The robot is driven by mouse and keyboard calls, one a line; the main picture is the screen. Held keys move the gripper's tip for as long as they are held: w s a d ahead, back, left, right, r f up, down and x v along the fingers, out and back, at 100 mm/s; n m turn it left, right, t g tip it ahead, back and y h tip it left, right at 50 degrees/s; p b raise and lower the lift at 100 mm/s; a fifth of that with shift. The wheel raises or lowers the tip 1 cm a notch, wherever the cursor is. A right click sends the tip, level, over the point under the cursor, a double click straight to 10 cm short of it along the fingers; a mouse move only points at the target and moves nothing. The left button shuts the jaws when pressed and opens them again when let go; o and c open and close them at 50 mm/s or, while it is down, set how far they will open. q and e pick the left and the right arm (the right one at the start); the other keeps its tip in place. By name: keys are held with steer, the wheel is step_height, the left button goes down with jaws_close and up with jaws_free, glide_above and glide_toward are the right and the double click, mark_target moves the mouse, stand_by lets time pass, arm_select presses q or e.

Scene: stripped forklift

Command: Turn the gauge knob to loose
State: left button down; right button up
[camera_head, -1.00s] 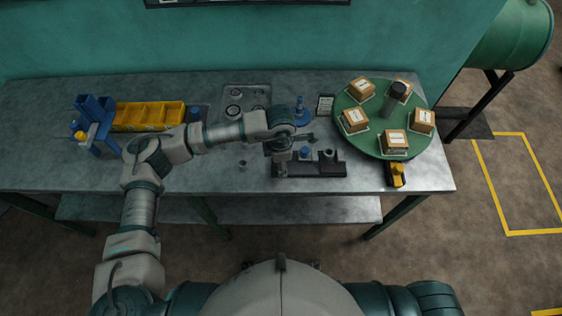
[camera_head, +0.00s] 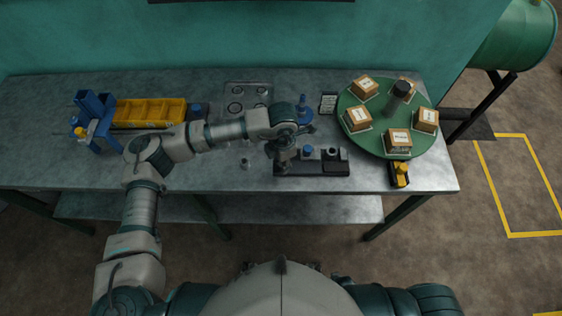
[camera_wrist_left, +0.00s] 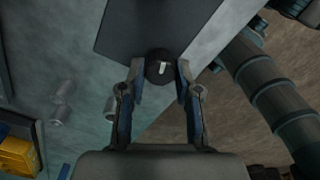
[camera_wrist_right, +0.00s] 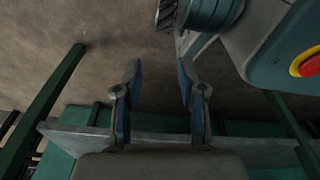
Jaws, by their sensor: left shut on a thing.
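The gauge fixture (camera_head: 318,169) is a dark block at the front of the bench; blue and dark parts stand on it. My left gripper (camera_head: 283,163) points down at its left end. In the left wrist view, the black round gauge knob (camera_wrist_left: 159,60) with a white pointer mark sits between the fingertips of my left gripper (camera_wrist_left: 161,76), which are shut on its sides. The mark points nearly along the fingers, tilted slightly. No loose or tight lettering is readable. My right gripper (camera_wrist_right: 161,75) is open and empty in its wrist view, over the floor.
A green turntable (camera_head: 374,141) with several boxes and a dark cylinder stands at the right. A yellow-black tool (camera_head: 399,174) lies below it. A small sign (camera_head: 328,103) stands behind the fixture. Yellow bins (camera_head: 150,112) and a blue holder (camera_head: 95,118) are at the left.

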arm_select(q)
steer(key=n, duration=0.3)
steer(key=shift+w+d+b, duration=0.1)
steer(key=shift+w+b, duration=0.05)
steer(key=shift+b, duration=0.15)
steer(key=n, duration=0.3)
steer(key=shift+r+n, duration=0.1)
steer(key=shift+n, duration=0.2)
steer(key=n, duration=0.5)
steer(key=shift+w+r, duration=0.1)
steer(key=shift+n, duration=1.4)
arm_select(e)
steer(key=shift+w+a+r, duration=0.15)
steer(key=shift+w+r, duration=0.8)
steer(key=shift+w, duration=0.3)
arm_select(q)
steer(key=shift+n, duration=0.3)
arm_select(e)
steer(key=shift+w, duration=0.2)
arm_select(q)
steer(key=c, duration=1.2)
jaws_free()
steer(key=o, duration=0.4)
steer(key=shift+f, duration=0.2)
arm_select(e)
steer(key=shift+s+a, duration=0.1)
